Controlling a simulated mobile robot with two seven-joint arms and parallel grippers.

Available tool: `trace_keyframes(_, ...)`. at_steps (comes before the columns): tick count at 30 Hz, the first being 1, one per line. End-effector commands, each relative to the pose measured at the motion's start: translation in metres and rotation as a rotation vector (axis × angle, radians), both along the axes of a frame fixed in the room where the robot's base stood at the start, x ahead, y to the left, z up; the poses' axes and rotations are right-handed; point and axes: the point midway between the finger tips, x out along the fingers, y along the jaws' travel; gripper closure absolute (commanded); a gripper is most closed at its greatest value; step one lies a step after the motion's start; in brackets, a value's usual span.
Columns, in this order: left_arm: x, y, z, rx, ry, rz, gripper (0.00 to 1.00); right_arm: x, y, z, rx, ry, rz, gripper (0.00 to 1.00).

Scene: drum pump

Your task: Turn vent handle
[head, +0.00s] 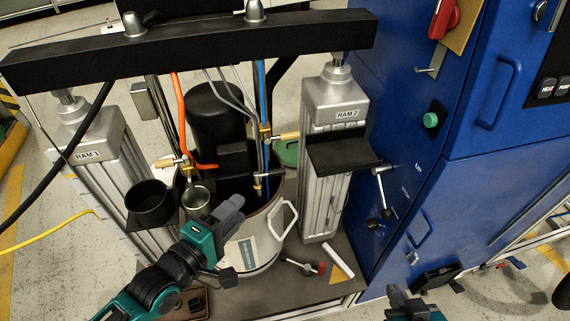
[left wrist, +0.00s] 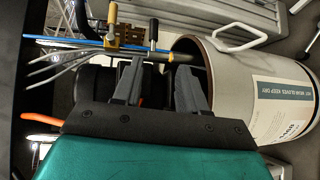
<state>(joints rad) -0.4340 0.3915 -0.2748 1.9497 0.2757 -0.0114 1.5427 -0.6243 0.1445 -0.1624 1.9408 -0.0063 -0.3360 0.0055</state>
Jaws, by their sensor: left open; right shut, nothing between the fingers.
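My left gripper (head: 238,203) is open and empty, over the front rim of the grey drum (head: 262,250). In the left wrist view its two fingers (left wrist: 158,75) point toward a valve lever with a black grip (left wrist: 153,32) and a valve lever with a yellow grip (left wrist: 112,14). Both are apart from the fingers. In the head view, a tan-gripped lever (head: 288,136) and a black-gripped lever (head: 272,175) sit on the blue pipe. Another tan-gripped lever (head: 163,162) is by the orange hose. No label shows which is the vent handle. My right gripper (head: 412,302) is partly cut off at the bottom edge.
The RAM 1 (head: 105,165) and RAM 2 (head: 325,190) columns flank the drum under a black crossbeam (head: 190,45). A black cup (head: 151,203) and a metal cup (head: 196,198) stand close left of my left gripper. A blue cabinet (head: 420,130) fills the right.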

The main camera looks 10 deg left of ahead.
Motion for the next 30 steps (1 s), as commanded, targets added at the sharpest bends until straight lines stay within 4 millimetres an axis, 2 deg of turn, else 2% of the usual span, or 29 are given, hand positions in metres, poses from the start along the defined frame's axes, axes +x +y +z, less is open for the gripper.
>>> trace_keyframes(4, 0.004, 0.000, 0.007, -0.103, 0.016, 0.006, 0.58, 0.000, 0.000, 0.001, 0.000, 0.000, 0.000, 1.00)
trace_keyframes(10, 0.017, -0.006, 0.006, -0.121, 0.018, 0.008, 0.58, 0.000, 0.000, -0.001, 0.000, 0.000, 0.000, 1.00)
trace_keyframes(24, 0.095, -0.039, -0.006, -0.118, 0.017, 0.008, 0.58, 0.000, 0.000, -0.010, 0.000, 0.000, 0.000, 1.00)
trace_keyframes(30, 0.115, -0.047, -0.010, -0.117, 0.018, 0.008, 0.58, 0.000, 0.000, -0.013, 0.001, 0.000, -0.001, 1.00)
